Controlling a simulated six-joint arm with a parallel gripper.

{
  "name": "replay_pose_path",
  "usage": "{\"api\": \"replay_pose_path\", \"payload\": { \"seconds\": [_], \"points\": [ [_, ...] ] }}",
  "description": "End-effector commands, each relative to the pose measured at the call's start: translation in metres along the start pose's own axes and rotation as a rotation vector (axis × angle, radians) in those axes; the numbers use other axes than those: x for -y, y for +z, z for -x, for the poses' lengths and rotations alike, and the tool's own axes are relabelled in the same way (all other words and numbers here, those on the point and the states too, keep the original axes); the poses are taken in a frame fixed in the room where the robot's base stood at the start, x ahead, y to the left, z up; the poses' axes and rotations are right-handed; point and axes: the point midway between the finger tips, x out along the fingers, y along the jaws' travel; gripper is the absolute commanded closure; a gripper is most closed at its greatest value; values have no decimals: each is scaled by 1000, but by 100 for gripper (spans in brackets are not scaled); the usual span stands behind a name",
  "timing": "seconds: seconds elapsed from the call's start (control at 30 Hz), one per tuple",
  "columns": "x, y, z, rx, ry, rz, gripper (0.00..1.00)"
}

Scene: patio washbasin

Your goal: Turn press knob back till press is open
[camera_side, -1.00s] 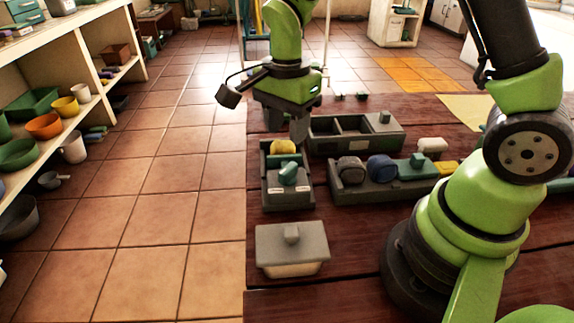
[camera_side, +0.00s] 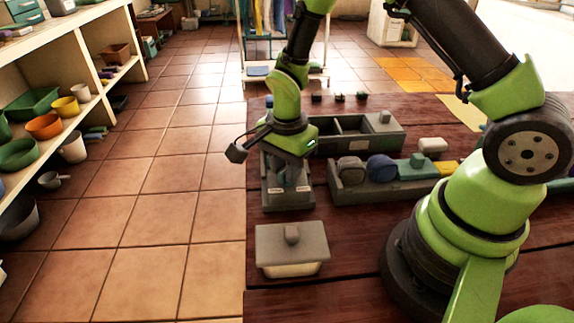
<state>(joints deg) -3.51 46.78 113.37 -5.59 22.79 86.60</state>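The press appears to be the small grey box (camera_side: 288,201) at the left edge of the dark wooden table. Its teal knob (camera_side: 288,175) is mostly hidden by my gripper, so its angle is unclear. The yellow piece at the box's far end is now hidden. My gripper (camera_side: 287,183) points down right over the box, with its fingers at the knob. I cannot tell whether they touch or grip it.
A lidded grey dish (camera_side: 291,246) stands in front of the box. To the right is a grey tray (camera_side: 345,190) with several knobs and blocks; behind is a divided grey box (camera_side: 392,137). Shelves (camera_side: 60,110) with bowls stand left, across the tiled floor.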

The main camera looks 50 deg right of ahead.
Motion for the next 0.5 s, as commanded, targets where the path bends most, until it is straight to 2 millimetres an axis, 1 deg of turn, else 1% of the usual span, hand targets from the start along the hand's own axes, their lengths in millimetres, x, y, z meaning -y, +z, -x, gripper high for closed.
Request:
{"api": "replay_pose_path", "payload": {
  "seconds": [0.03,0.1,0.33,0.5],
  "points": [
    [0,0,0,0,0,0,87],
    [0,0,0,0,0,0,100],
    [0,0,0,0,-1,9,100],
    [0,0,0,0,-1,55,100]
  ]
}}
